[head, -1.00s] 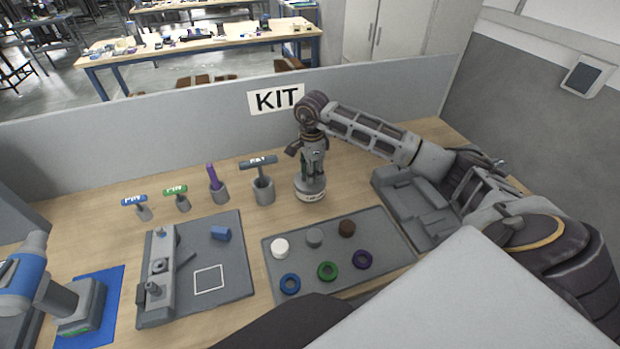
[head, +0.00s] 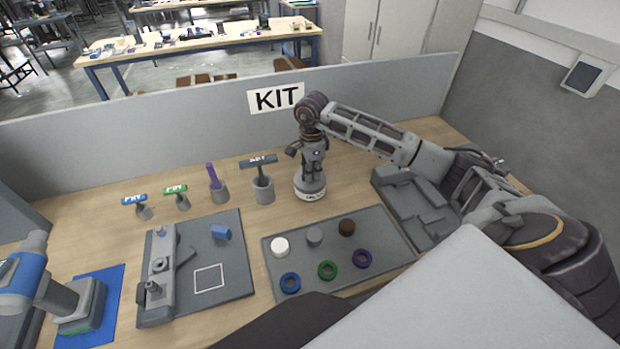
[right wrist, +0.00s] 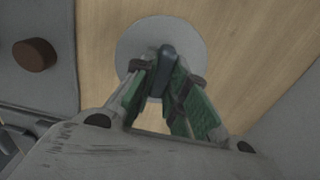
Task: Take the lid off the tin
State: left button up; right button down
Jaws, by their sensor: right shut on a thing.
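The tin (head: 312,195) stands upright on the table right of the tool holders, with a pale label band on its side. Its round grey lid (head: 310,182) is on top and also shows in the right wrist view (right wrist: 192,45). My right gripper (head: 313,172) points straight down over the lid. In the wrist view its fingertips (right wrist: 163,62) are close together at the middle of the lid, shut on the lid's knob, which is mostly hidden by the fingers. My left gripper is not in view.
A grey mat (head: 385,235) with several pucks and rings lies in front of the tin. Tools in holders (head: 264,190) stand to the left. A grey divider (head: 200,135) with a KIT sign runs behind. A grey tray (head: 400,195) sits to the right.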

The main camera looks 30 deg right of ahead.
aim_at(313, 180)
jog(key=shift+r, duration=0.1)
notch_tip(313, 180, up, 10)
jog(key=b, duration=0.1)
dwell(0.8)
jog(key=shift+s+f, duration=0.15)
jog(key=shift+f, duration=0.2)
dwell(0.4)
jog(key=shift+s+a+f+p, duration=0.1)
jog(key=shift+s+f+p, duration=0.25)
jog(key=shift+f, duration=0.35)
